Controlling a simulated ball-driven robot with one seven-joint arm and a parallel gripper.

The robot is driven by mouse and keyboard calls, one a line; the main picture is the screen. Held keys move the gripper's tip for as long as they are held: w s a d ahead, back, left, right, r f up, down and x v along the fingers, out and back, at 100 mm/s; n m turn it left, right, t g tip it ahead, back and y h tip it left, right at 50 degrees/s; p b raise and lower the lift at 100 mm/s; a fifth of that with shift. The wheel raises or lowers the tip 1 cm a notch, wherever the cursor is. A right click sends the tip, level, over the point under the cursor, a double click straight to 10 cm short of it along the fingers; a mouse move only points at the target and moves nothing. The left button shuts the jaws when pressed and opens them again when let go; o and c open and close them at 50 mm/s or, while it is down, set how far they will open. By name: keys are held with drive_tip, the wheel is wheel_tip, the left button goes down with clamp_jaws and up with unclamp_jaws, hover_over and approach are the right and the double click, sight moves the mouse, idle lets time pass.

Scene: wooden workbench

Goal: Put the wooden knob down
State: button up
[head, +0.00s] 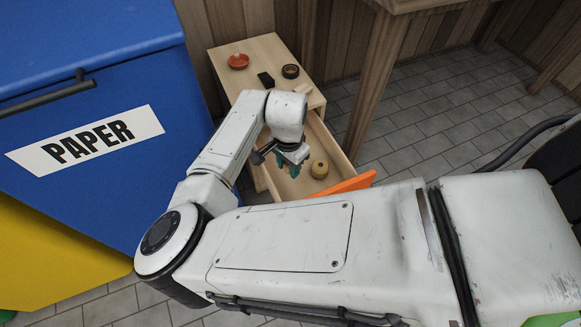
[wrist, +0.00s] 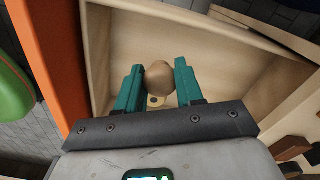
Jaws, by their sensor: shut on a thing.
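My gripper (wrist: 158,72) is shut on the wooden knob (wrist: 159,75), a rounded brown piece held between the teal fingertips in the wrist view. In the head view my gripper (head: 292,168) is over the open drawer (head: 334,152), and the knob cannot be made out there. The wrist view shows the pale inside of the drawer (wrist: 215,50) around and beyond the knob. Whether the knob touches the drawer floor cannot be told.
A yellowish round roll (head: 319,168) lies in the drawer, right of my gripper. The drawer has an orange front (head: 346,185). On the cabinet top (head: 245,48) are a reddish bowl (head: 238,61), a black block (head: 266,79) and a dark ring-shaped thing (head: 290,71). A blue paper bin (head: 100,200) stands left.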

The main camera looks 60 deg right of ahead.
sight(289, 189)
drive_tip(key=shift+d+f+b, duration=0.1)
drive_tip(key=shift+f+b, duration=0.25)
drive_tip(key=shift+f, duration=0.45)
wheel_tip(289, 189, down, 9)
drive_tip(key=b, duration=0.4)
drive_tip(key=shift+b, duration=0.4)
drive_tip(key=shift+f, duration=0.15)
drive_tip(key=o, duration=1)
wheel_tip(289, 189, up, 12)
drive_tip(key=p, duration=0.5)
drive_tip(key=shift+r+p, duration=0.2)
drive_tip(key=shift+p, duration=0.2)
